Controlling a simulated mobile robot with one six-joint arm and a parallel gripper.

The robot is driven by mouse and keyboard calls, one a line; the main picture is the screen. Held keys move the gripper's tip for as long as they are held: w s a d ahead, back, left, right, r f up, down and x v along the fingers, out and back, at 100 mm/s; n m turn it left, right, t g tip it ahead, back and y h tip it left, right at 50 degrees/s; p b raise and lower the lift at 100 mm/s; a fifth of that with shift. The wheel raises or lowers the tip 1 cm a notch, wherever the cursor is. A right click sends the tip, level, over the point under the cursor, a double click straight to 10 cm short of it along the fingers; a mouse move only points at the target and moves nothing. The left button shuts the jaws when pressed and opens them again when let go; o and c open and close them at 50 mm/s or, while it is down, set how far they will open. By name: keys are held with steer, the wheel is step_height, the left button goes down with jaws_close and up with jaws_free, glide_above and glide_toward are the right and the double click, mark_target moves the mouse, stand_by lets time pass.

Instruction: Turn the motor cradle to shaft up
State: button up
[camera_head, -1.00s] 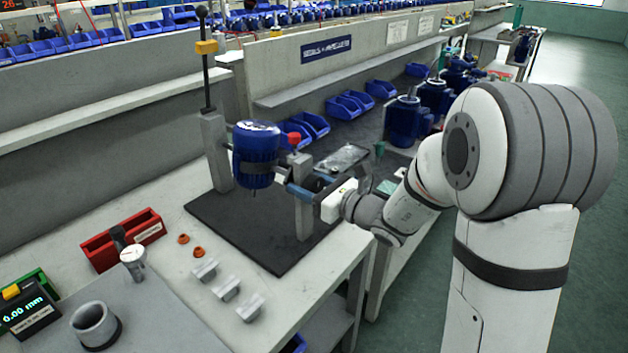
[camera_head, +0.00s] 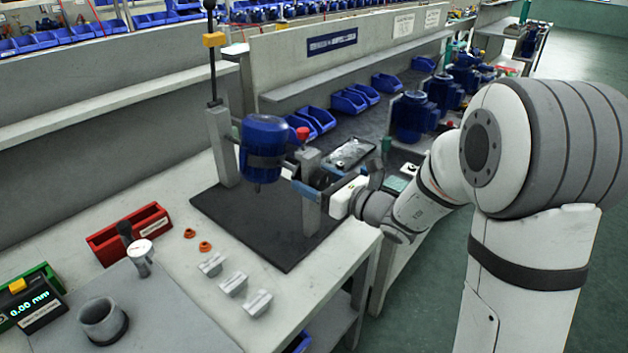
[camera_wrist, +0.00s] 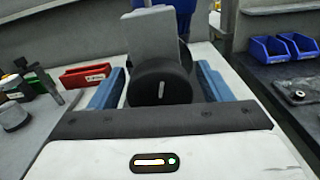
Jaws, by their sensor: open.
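The blue motor (camera_head: 265,136) sits upright in the motor cradle, held by a dark band (camera_head: 264,161) between two grey posts. A short stub (camera_head: 257,187) points down from its lower end. A red knob (camera_head: 303,133) shows beside the right post (camera_head: 311,212). A round black handwheel (camera_wrist: 160,84) with a pale upright mark is on the near side of that post. My gripper (camera_head: 316,187) is open at the handwheel, with its blue fingers on either side of it in the wrist view (camera_wrist: 160,76). The post hides most of the motor there.
A dark mat (camera_head: 270,235) lies under the cradle. Grey blocks (camera_head: 233,284), orange rings (camera_head: 190,233) and a red bin (camera_head: 128,235) stand front left. Blue bins (camera_head: 315,119) line the back.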

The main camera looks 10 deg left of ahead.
steer(key=shift+v, duration=3.9)
